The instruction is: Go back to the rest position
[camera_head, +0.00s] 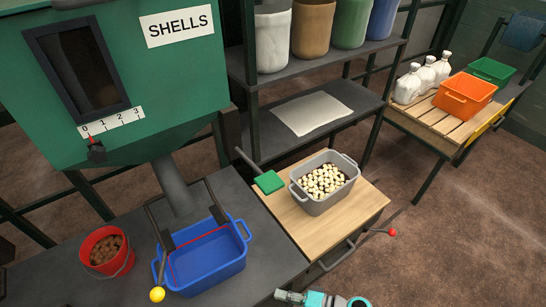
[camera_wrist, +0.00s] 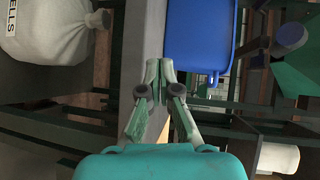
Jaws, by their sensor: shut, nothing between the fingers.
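My gripper (camera_head: 284,295) shows at the bottom edge of the head view, partly cut off, in front of the dark bench and the wooden stand. In the wrist view its two fingers (camera_wrist: 159,66) meet at the tips with nothing between them. The blue tub (camera_head: 205,258) sits on the dark bench below the green SHELLS hopper (camera_head: 150,100) and looks empty. A blue tub (camera_wrist: 198,40) also shows just right of the fingertips in the wrist view. The grey tub (camera_head: 325,198) of pale pieces stands on the wooden stand (camera_head: 290,228).
A red bucket (camera_head: 105,252) of brown pieces stands left of the blue tub. A red-knobbed lever (camera_head: 378,231) juts from the stand. An orange crate (camera_head: 464,97) and white bottles (camera_head: 408,84) are on the slatted table. Open brown floor (camera_head: 470,220) lies at right.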

